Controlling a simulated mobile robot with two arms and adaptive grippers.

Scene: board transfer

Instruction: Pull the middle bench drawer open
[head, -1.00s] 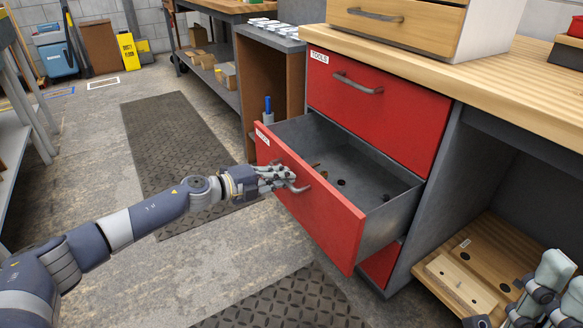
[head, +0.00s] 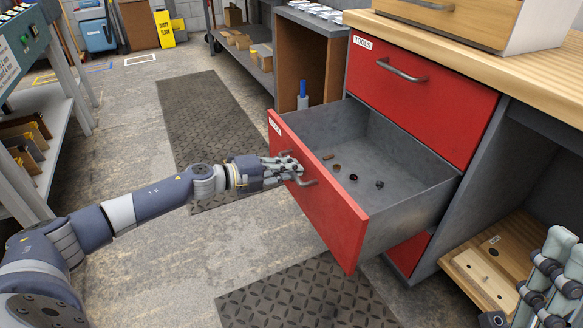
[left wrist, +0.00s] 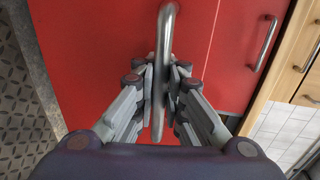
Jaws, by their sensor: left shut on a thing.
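The middle bench drawer (head: 325,214) has a red front and a grey metal box, and stands well out of the bench. Several small dark and brown parts lie on its floor. My left gripper (head: 292,172) is shut on the drawer's metal handle (head: 306,182). In the left wrist view the fingers (left wrist: 164,95) close around the handle bar (left wrist: 163,40), in front of the red drawer face. My right gripper (head: 553,285) shows only in part at the lower right, away from the drawer, and its fingertips cannot be made out.
The shut red top drawer (head: 415,90) sits above, under the wooden bench top (head: 480,65). A wooden board (head: 490,262) with holes lies in the open bay at right. A dark floor mat (head: 305,298) lies below the drawer. The floor at left is mostly clear.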

